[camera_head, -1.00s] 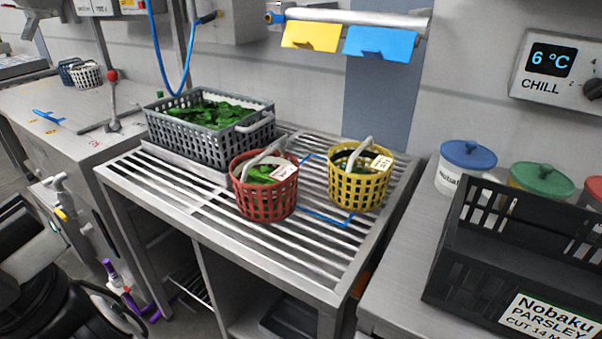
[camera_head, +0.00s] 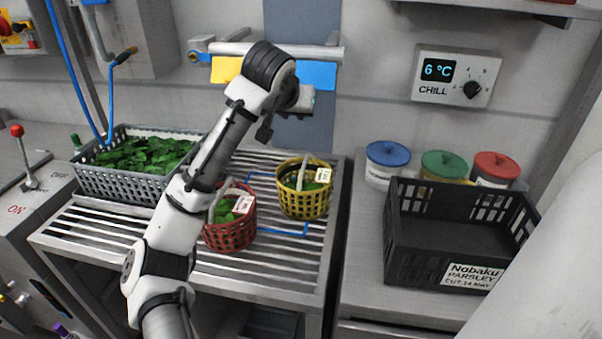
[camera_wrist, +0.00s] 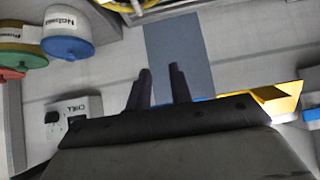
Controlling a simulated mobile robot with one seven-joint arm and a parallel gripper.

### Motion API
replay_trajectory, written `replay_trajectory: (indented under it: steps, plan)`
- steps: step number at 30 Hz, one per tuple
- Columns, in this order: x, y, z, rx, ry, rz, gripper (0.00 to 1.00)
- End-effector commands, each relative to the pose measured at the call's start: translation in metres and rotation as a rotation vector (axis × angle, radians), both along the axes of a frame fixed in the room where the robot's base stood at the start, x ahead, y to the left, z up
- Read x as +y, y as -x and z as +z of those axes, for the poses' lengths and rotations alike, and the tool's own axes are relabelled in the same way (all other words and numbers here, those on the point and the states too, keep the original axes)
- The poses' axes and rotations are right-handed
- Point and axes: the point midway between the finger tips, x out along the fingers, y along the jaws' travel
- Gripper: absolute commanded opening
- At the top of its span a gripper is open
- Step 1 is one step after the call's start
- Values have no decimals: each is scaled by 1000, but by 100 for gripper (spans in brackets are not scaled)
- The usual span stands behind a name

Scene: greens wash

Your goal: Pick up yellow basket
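The yellow basket (camera_head: 304,192) stands upright on the slatted rack, with a pale handle, a white label and dark and green contents. My gripper (camera_wrist: 158,86) is above and behind it, near the wall. In the wrist view its two dark fingers are apart with nothing between them.
A red basket (camera_head: 232,232) stands close at the left, partly behind my arm. A grey crate of greens (camera_head: 105,187) is farther left. A blue outline (camera_head: 290,233) lies on the rack (camera_head: 270,277). A black crate (camera_head: 440,250) and lidded tubs (camera_head: 388,160) stand right.

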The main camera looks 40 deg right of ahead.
Motion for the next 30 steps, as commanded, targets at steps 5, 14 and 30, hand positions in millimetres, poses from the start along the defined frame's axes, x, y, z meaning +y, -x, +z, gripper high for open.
replay_trajectory:
  steps: [5, 14, 30]
  plan:
    - [-14, 37, -33, 107, -341, 18, 21]
    - [-16, 38, -73, 140, -447, 33, 21]
    - [-28, 10, -132, 133, -444, 35, 21]
